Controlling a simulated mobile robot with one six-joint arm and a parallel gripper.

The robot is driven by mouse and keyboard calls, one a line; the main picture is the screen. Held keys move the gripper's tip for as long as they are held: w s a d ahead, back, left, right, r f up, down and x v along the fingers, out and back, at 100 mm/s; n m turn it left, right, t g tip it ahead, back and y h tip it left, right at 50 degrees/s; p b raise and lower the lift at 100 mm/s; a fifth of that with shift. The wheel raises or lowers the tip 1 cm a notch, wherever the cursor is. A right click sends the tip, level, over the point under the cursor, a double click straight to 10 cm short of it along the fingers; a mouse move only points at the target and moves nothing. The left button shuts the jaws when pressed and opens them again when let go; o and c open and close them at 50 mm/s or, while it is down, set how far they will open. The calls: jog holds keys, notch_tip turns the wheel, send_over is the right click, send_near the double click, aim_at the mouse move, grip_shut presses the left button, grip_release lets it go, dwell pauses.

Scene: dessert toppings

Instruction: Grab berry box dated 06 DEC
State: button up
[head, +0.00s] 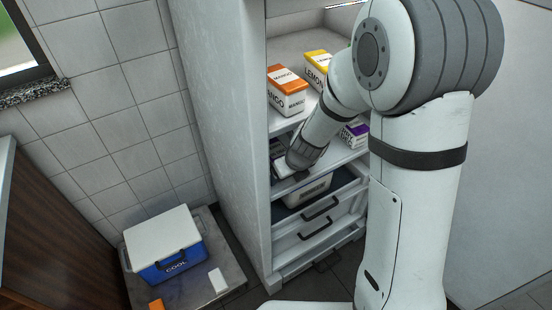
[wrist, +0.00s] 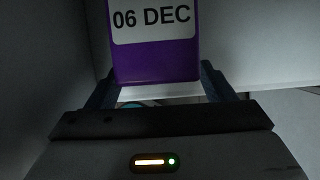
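In the wrist view a purple box (wrist: 156,66) with a white label reading "06 DEC" stands upright straight ahead. The two dark fingers of my gripper (wrist: 158,76) flank its lower left and right edges, with no clear gap showing. I cannot tell whether they press on it. In the head view my gripper (head: 285,168) reaches into the left part of a cabinet shelf, and the box by the fingers is hidden or too dark to make out. Another purple box (head: 355,133) with a white label stands on that shelf, right of my arm.
An orange mango box (head: 287,97) and a yellow lemon box (head: 318,60) stand on the shelf above. A pale container (head: 307,190) sits in the open drawer below. The cabinet's side wall (head: 232,130) is close on the left. A blue cooler (head: 168,258) stands on a low surface at lower left.

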jog(key=c, duration=1.2)
jog(key=shift+r, duration=0.15)
